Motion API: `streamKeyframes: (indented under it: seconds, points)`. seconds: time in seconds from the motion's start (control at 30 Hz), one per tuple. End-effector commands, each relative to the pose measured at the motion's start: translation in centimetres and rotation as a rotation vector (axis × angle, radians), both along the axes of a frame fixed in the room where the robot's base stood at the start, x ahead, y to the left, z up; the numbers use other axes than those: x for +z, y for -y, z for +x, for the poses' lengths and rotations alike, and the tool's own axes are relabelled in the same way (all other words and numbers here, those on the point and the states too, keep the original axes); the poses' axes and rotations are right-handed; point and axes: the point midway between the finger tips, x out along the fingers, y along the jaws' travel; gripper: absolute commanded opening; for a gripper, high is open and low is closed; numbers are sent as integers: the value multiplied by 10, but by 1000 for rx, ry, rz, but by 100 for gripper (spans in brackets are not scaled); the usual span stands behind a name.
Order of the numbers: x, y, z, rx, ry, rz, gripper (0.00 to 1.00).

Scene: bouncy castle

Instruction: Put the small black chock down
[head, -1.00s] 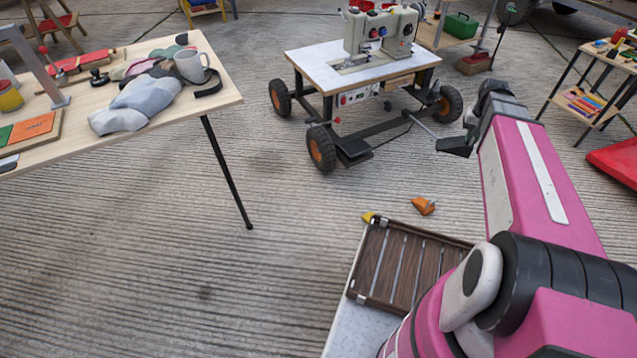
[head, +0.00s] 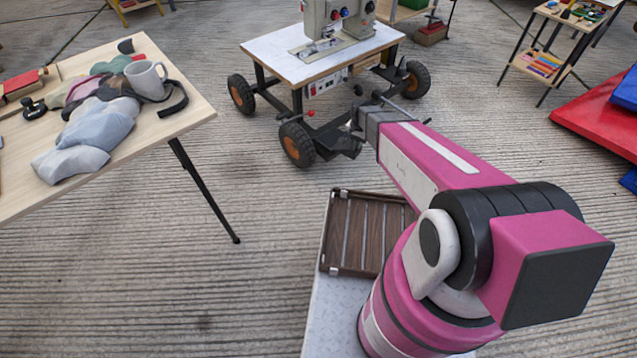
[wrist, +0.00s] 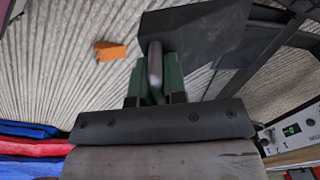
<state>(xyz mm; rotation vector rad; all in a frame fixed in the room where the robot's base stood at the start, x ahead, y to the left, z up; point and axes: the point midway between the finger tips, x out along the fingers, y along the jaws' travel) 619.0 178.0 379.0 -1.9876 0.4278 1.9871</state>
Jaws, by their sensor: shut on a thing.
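The small black chock (wrist: 208,38) is a dark wedge with a grey handle bar, seen in the wrist view just beyond my fingers. My gripper (wrist: 155,78) has green fingers shut on either side of that handle. In the head view my gripper (head: 360,122) reaches low beside the wheeled sewing machine cart (head: 330,75), near its front wheel. The chock is dark against the cart's frame there. I cannot tell whether it touches the floor.
An orange block (wrist: 110,51) lies on the floor, left of the chock in the wrist view. A table (head: 185,115) with cloths and a mug stands at left. Red and blue mats (head: 590,115) lie at right. Ribbed floor between table and cart is clear.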

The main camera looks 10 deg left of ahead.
Motion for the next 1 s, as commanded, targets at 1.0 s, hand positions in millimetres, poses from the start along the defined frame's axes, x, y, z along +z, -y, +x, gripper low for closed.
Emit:
streamKeyframes:
  seconds: [1.0]
  points:
    - [-220, -115, -41, -306, 2, 1, 0]
